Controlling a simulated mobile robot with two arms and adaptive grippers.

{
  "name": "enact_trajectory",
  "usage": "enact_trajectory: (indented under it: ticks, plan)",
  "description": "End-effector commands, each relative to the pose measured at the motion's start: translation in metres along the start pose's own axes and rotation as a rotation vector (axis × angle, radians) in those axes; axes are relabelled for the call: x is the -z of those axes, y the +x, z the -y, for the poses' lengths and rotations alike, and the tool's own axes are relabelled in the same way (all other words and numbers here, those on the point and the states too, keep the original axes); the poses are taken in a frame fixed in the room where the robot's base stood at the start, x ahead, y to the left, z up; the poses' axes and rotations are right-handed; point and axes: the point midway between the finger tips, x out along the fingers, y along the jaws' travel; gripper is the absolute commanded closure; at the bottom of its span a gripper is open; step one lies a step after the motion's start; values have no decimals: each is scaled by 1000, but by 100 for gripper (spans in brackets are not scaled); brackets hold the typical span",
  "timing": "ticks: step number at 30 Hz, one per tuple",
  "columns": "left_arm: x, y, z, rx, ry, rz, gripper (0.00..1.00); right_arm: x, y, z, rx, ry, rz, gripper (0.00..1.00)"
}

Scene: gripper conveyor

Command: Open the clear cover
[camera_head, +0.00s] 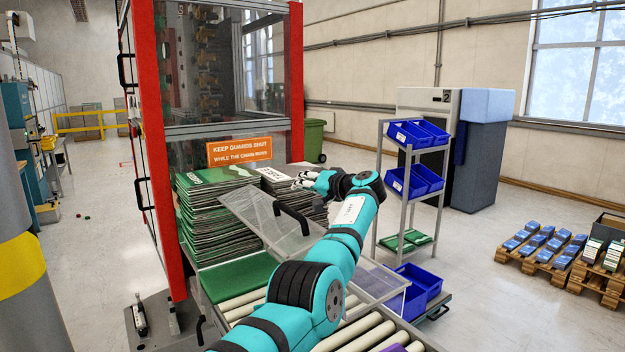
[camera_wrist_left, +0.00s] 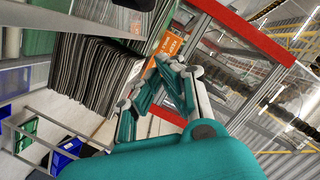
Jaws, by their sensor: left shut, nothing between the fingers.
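The clear cover (camera_head: 258,212) is a see-through panel with a dark bar handle (camera_head: 292,222). It stands tilted up above the roller conveyor (camera_head: 352,338), in front of the stacks. Part of it is hidden behind my left arm. My left gripper (camera_head: 304,180) is beyond the cover's handle and above it in the picture, close to the stacked boards, and does not hold the handle. Its fingers are shut and empty; they also show in the left wrist view (camera_wrist_left: 172,70). My right gripper is in neither view.
Stacks of green and dark boards (camera_head: 215,225) stand below a red-framed guard (camera_head: 158,150) with an orange sign (camera_head: 239,151). A shelf rack with blue bins (camera_head: 408,185) stands to the right. Pallets (camera_head: 545,262) lie farther right on open floor.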

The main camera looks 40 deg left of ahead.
Motion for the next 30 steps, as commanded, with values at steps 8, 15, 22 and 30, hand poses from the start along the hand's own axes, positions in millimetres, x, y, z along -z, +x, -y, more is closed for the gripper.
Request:
enact_trajectory:
  ticks: [8, 15, 22, 30]
  plan:
    - [-14, 1, -1, 0, -1, -1, 100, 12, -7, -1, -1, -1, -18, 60]
    - [-31, 5, -1, 0, 0, -1, 100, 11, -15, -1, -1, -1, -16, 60]
    - [-39, 7, -1, 1, 2, 0, 100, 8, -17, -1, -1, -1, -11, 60]
    - [-39, 7, -1, 1, 1, 0, 100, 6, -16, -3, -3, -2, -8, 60]
